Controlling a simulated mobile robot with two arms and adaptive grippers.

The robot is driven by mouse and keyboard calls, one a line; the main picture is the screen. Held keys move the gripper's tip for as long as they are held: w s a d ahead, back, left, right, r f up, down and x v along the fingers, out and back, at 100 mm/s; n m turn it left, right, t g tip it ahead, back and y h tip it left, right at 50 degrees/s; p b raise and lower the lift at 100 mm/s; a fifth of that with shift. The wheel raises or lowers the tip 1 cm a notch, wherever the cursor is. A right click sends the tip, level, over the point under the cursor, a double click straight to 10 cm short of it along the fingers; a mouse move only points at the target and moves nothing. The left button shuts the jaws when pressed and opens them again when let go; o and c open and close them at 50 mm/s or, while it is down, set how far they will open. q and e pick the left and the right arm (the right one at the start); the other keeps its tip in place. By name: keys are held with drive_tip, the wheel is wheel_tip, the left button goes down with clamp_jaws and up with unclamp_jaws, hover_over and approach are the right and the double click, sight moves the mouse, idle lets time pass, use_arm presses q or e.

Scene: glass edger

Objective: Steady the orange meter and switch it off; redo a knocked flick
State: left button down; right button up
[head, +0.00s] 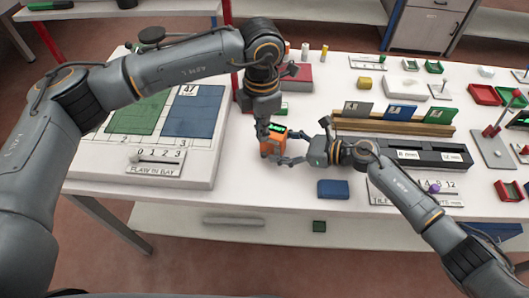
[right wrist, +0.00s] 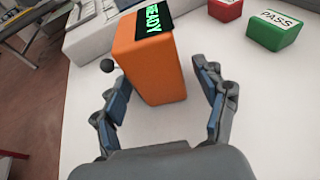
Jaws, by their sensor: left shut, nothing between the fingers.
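The orange meter (head: 272,147) stands on the white table near its front edge. In the right wrist view the meter (right wrist: 152,68) shows a lit green READY display on top and a dark ball-tipped lever (right wrist: 107,66) on its left side. My right gripper (head: 291,148) is open, its fingers spread on either side of the meter. In the right wrist view its fingers (right wrist: 163,98) have small gaps to the meter. My left gripper (head: 264,130) is shut and empty, pointing down close beside the meter's upper left; whether it touches is hidden.
The "flaw in bay" board (head: 145,175) lies to the left. A blue block (head: 333,189) lies in front of my right gripper. A dark slotted rack (head: 405,152) stands to the right, with red and green trays beyond. A green PASS block (right wrist: 274,30) shows in the right wrist view.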

drive_tip(key=v, duration=1.2)
drive_tip(key=shift+s+f, duration=0.1)
drive_tip(key=shift+s, duration=0.05)
